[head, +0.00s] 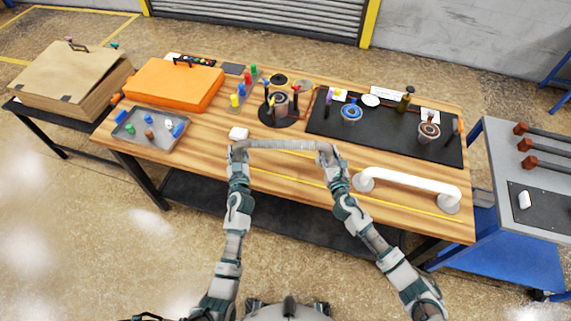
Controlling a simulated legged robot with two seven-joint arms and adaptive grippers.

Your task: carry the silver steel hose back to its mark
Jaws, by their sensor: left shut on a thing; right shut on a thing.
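The silver steel hose (284,144) spans between my two grippers near the front of the wooden table. My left gripper (238,149) is shut on its left end and my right gripper (326,150) is shut on its right end. The hose is roughly level, with a slight bow. The grippers hide parts of both ends. I cannot tell whether it touches the table. Yellow lines (292,184) run along the table's front, but I cannot make out which mark belongs to the hose.
A white curved pipe (408,180) with flanged ends lies right of my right gripper. A white block (239,133) sits by my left gripper. Behind are a black mat (385,137) with parts, an orange case (172,84) and a grey tray (128,134).

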